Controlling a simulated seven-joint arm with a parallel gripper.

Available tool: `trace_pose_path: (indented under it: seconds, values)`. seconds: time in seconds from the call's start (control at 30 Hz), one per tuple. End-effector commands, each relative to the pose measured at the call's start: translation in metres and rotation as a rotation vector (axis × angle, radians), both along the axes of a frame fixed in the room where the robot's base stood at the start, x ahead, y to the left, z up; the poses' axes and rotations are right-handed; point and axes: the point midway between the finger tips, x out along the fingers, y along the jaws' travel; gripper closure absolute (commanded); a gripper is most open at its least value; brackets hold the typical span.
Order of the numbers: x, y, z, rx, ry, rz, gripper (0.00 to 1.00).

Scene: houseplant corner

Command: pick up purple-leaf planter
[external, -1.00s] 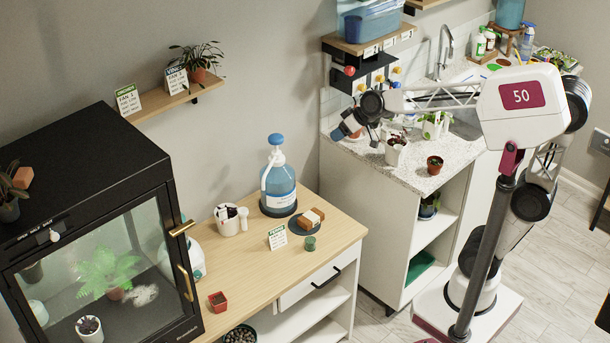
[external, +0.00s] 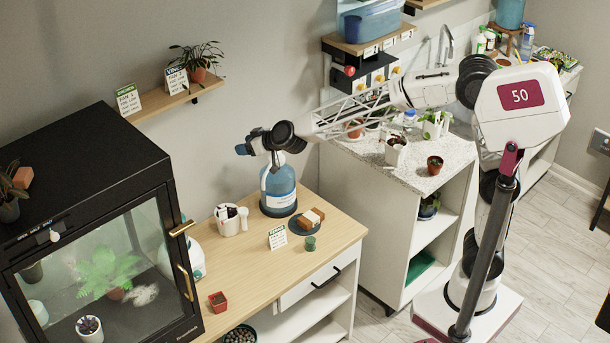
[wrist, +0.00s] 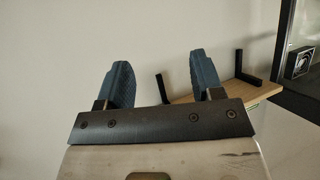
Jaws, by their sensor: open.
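A white planter with dark purplish leaves (external: 89,328) stands inside the glass cabinet at the lower left of the external view. A white pot with a dark reddish plant (external: 396,151) stands on the counter; I cannot tell for sure which one is the purple-leaf planter. My gripper (external: 257,146) is up by the wall, over the blue pump bottle on the wooden table, away from both pots. In the wrist view its blue fingers (wrist: 161,82) are apart with nothing between them. No planter shows in that view.
The black glass cabinet (external: 95,185) has a door with brass handles. The blue pump bottle (external: 279,190) stands below my gripper. A wall shelf (external: 178,98) holds a plant and cards; a shelf (wrist: 220,97) shows in the wrist view. The wooden table (external: 250,262) has bare stretches.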

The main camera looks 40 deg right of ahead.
Motion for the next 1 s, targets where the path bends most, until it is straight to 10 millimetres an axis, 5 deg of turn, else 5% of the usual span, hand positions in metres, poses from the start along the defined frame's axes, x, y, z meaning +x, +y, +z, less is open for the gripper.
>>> trace_pose_path:
  seconds: [0.6,1.0]
  values:
    - [0.021,0.06,-0.028,-0.035,-0.056,-0.061,0.39]
    - [0.022,0.062,-0.069,-0.04,-0.057,-0.064,0.39]
